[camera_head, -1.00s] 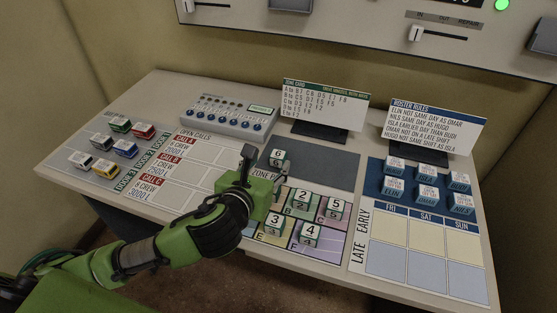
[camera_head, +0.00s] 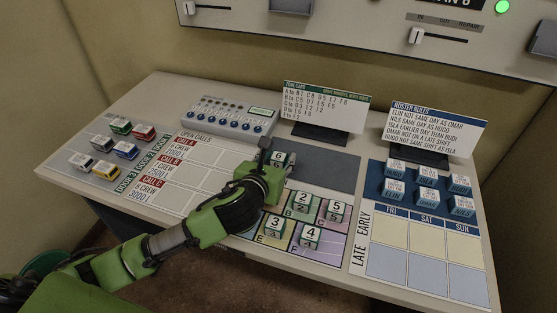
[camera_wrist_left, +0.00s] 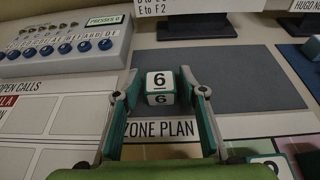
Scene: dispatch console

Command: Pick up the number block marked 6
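The number block marked 6 (camera_head: 281,157) is a white-faced cube with teal sides, at the near left of the dark grey mat. In the left wrist view, the block (camera_wrist_left: 160,87) sits upright between the fingertips of my left gripper (camera_wrist_left: 161,92). The fingers stand apart, one on each side of it; small gaps seem to show, and no firm contact is visible. In the head view, my left gripper (camera_head: 275,165) is right at the block and hides part of it. My right gripper is not in view.
Other number blocks, such as 2 (camera_head: 301,202) and 3 (camera_head: 275,226), stand on the coloured zone plan just nearer. A button box (camera_head: 226,117) is at the back left. A zone card (camera_head: 325,106) stands behind the mat. The grey mat (camera_head: 335,175) is clear to the right.

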